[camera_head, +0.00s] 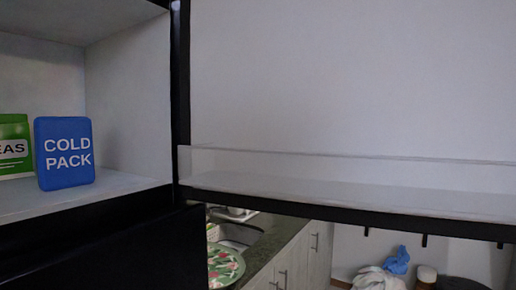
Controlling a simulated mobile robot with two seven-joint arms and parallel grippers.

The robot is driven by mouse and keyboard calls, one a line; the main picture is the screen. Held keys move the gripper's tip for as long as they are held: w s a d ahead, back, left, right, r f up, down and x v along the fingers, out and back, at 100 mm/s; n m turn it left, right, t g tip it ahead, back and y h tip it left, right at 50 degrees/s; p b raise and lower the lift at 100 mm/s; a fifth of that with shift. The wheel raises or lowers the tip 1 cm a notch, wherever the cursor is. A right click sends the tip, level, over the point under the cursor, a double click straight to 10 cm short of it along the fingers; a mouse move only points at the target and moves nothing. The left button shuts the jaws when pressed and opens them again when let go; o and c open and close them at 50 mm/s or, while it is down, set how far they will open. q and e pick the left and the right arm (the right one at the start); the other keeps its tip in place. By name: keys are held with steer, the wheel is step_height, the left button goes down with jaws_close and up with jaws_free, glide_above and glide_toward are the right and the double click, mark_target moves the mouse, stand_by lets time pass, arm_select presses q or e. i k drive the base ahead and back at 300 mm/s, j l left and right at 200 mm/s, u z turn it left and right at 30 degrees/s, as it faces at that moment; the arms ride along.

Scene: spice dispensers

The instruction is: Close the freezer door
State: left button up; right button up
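The freezer door (350,80) stands open and fills the upper right, showing its pale inner face. A clear-fronted shelf (340,168) runs along its lower part, above a black bottom edge. The door meets the freezer at a dark vertical edge just left of the middle. The open freezer compartment (125,95) is at the left, with pale walls and floor. Neither of my grippers is in view.
A blue cold pack (65,168) and a green peas bag (14,150) stand on the freezer floor. Below the door show a counter (272,240) with a sink, cabinets (300,262), a patterned round item (224,264), and cloths (380,278) at the lower right.

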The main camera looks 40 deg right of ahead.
mark_target(398, 115)
steer(key=k+l+u, duration=0.15)
steer(key=l, duration=0.4)
steer(key=k+l+u, duration=0.2)
steer(key=l, duration=0.3)
steer(key=k+l+u, duration=0.15)
steer(key=k+l, duration=0.2)
steer(key=k+l+u, duration=0.15)
steer(key=k+l, duration=0.15)
steer(key=l, duration=0.25)
